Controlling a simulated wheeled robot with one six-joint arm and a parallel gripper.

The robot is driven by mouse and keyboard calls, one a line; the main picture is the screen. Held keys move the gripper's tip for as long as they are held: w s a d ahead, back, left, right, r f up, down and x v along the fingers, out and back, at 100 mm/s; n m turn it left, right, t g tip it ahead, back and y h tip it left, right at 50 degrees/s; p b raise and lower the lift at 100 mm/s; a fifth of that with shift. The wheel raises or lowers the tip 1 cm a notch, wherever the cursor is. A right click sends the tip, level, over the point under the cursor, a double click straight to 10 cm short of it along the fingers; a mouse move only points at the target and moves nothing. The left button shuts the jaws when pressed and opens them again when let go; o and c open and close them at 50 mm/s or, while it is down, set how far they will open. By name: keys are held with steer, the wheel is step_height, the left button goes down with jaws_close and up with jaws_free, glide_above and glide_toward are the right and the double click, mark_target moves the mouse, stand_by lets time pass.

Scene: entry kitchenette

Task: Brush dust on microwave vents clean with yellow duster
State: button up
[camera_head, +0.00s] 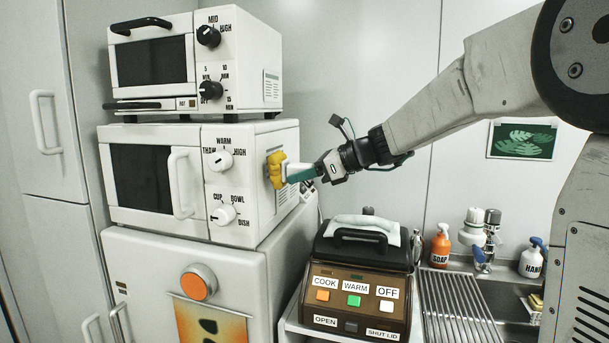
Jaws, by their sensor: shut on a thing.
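The white microwave (250,205) stands on top of a white fridge, with a dark door window, a handle and two knobs on its front. The yellow duster (276,170) has a fluffy yellow head and a teal and white handle. My gripper (318,170) is shut on the duster's handle, to the right of the microwave. The yellow head is at the microwave's right side panel and looks to be touching it. Vent slats (287,196) show on that panel just below and right of the head. The head hides part of the vents, and I cannot make out dust there.
A white toaster oven (262,60) sits on top of the microwave. Below my arm stands a brown cooker (357,267) with buttons and a cloth on its lid. A sink with a drying rack (458,310), an orange soap bottle (441,246) and a white bottle (532,260) is at the right.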

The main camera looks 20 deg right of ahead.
steer(key=shift+w+a, duration=0.4)
steer(key=shift+a, duration=0.2)
steer(key=w+d, duration=0.7)
steer(key=w, duration=0.2)
steer(key=shift+w, duration=0.25)
stand_by(0.9)
steer(key=shift+s+a, duration=0.8)
steer(key=shift+s, duration=0.25)
steer(key=shift+s+a, duration=0.8)
steer(key=shift+s, duration=0.3)
steer(key=shift+s+a, duration=0.8)
steer(key=shift+s, duration=0.25)
steer(key=shift+s, duration=0.1)
